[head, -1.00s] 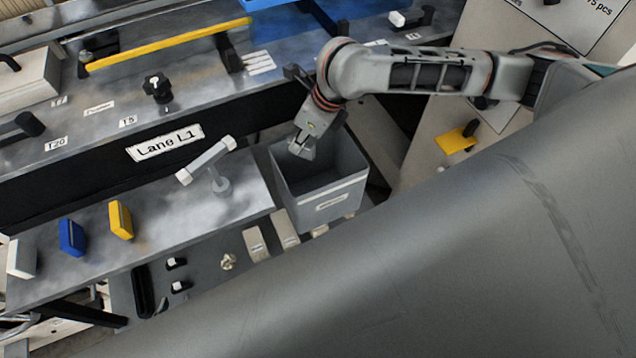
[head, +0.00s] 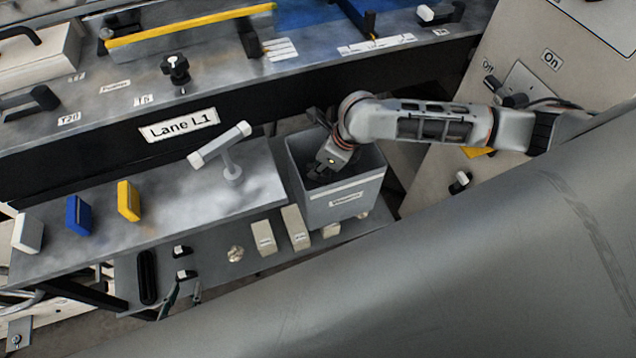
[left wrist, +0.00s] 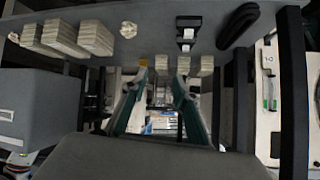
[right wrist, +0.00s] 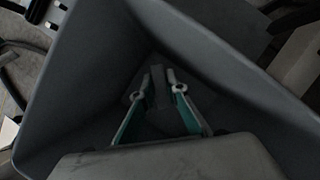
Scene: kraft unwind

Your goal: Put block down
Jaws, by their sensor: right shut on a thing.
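My right gripper (head: 318,174) reaches down into the grey open bin (head: 345,208). In the right wrist view its fingers (right wrist: 160,82) are shut on a dark grey block (right wrist: 158,98), inside the bin walls (right wrist: 70,85). Whether the block touches the bin floor is unclear. In the head view the block is hidden by the gripper and bin. My left gripper (head: 186,291) is low at the front of the lower shelf, only its fingertips showing. In the left wrist view its fingers (left wrist: 162,72) are apart, with nothing between them.
A white block (head: 27,234), a blue block (head: 78,215) and a yellow block (head: 128,201) stand on the grey shelf, left of a white T-shaped handle (head: 220,146). Pale boxes (head: 264,238) stand on the lower shelf (head: 210,258). A switch panel (head: 525,85) is at the right.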

